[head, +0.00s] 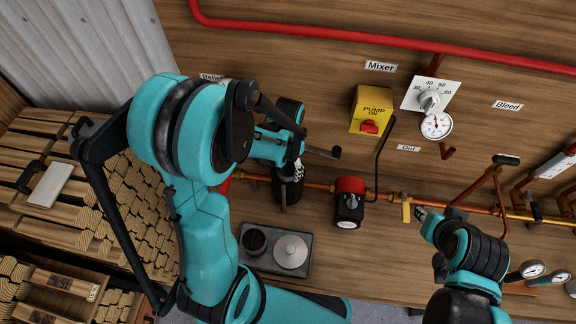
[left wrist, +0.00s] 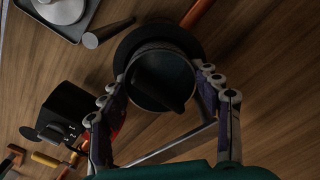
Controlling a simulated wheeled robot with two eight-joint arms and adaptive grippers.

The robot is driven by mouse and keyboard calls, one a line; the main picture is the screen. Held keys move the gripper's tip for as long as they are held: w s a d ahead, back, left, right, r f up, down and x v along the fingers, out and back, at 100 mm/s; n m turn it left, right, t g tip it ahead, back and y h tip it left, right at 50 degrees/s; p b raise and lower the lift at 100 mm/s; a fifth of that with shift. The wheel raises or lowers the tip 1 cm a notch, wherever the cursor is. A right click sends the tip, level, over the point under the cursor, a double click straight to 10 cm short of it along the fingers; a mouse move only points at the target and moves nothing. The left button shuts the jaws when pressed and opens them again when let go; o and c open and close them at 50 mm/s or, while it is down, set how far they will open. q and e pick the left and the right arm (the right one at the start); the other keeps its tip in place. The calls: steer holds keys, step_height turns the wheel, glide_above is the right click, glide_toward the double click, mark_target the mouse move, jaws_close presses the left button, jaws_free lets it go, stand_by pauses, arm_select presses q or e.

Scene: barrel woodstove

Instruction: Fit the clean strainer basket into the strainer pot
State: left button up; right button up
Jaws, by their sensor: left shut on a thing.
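My left gripper (head: 298,170) is over the black strainer pot (head: 289,192) on the pipe line along the wall. In the left wrist view its fingers (left wrist: 163,100) are shut on both sides of a round, open-topped basket (left wrist: 147,50) with a dark inside. The wider black rim of the pot (left wrist: 127,45) shows around the far side of the basket. I cannot tell how deep the basket sits in the pot. My right gripper (head: 422,214) is beside a yellow valve handle (head: 406,209); its opening is too small to judge.
A grey tray (head: 270,265) below the pot holds a dark round thing (head: 254,241) and a pale lid (head: 291,250). A red-and-black pump (head: 349,203) sits on the pipe to the right. Stacked firewood (head: 140,220) fills the left. Bare wood surrounds the tray.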

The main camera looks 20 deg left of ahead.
arm_select(q)
steer(key=o, duration=1.5)
steer(key=shift+r, duration=0.1)
steer(key=shift+r+p, duration=2.25)
steer(key=shift+r, duration=0.7)
step_height(320, 180, up, 12)
